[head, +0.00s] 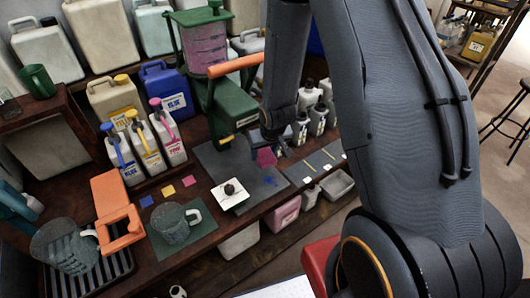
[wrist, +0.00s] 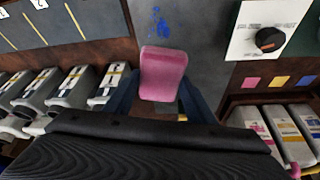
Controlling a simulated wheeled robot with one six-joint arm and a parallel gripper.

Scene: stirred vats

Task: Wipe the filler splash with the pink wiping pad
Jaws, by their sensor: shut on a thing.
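My gripper (head: 274,146) is shut on the pink wiping pad (head: 265,157), low over the grey sheet at the foot of the green filler (head: 222,105). In the wrist view the pad (wrist: 164,74) sticks out between the dark fingers. The filler splash shows as small blue marks (wrist: 160,22) on the grey surface just beyond the pad. In the head view the splash (head: 269,180) is a faint blue patch nearer the front edge than the pad. I cannot tell whether the pad touches the surface.
A white dial box (head: 234,196) with a black knob stands left of the splash. Labelled jugs (head: 166,138), a clear mug (head: 174,228) and an orange holder (head: 118,212) are further left. Small bottles (head: 318,118) and a dark strip with yellow lines (head: 315,160) lie right.

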